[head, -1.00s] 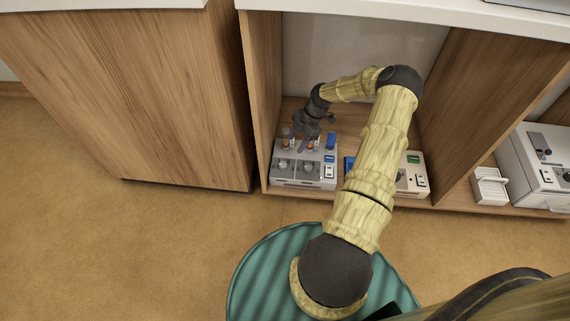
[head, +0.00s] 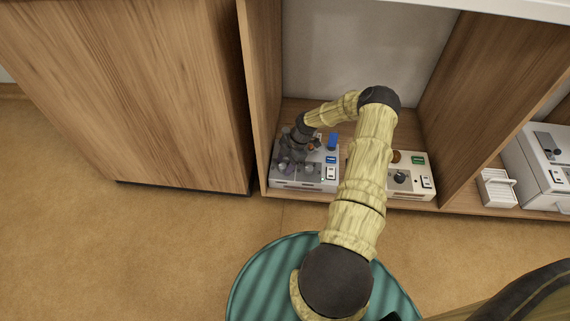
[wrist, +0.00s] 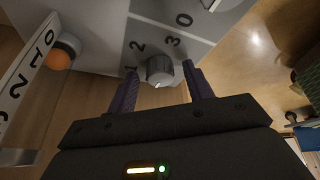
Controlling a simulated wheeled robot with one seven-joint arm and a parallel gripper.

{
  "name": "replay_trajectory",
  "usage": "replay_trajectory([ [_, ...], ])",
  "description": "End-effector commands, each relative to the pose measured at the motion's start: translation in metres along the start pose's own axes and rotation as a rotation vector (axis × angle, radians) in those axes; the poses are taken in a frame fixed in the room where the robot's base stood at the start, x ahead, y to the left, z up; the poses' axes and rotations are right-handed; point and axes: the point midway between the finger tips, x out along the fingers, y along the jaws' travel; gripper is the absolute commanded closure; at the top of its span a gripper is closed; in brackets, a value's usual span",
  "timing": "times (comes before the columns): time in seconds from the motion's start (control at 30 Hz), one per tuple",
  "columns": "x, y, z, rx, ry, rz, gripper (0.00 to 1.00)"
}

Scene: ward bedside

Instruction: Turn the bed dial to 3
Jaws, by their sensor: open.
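A grey ribbed dial (wrist: 160,70) sits on a grey panel in the wrist view, with the printed figures 2, 3 and 0 beside it. A small pale mark shows on its near edge; I cannot tell which figure it points to. My gripper (wrist: 160,76) is open, with one dark finger on each side of the dial; contact is not clear. In the head view my gripper (head: 291,160) is over the left part of the grey control box (head: 300,184), partly hiding its left dial. Another dial (head: 309,169) shows to its right.
A white plate with figures (wrist: 24,78) and an orange round part (wrist: 59,57) stand at the left in the wrist view. A second box with a dial (head: 412,191) stands right of my arm. Wooden cabinet walls (head: 262,90) enclose the shelf.

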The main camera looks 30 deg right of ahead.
Motion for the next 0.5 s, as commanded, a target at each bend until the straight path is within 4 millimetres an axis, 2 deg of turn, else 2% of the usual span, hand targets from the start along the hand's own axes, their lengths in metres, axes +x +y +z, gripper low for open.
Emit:
replay_trajectory([
  [0.07,-0.0004,0.0000,0.0001,0.000,0.000,0.000,0.49],
  [0.3,-0.0006,0.0001,0.0001,0.000,0.000,0.000,0.93],
  [0.5,-0.0011,0.0003,0.0000,0.004,-0.001,0.003,0.93],
])
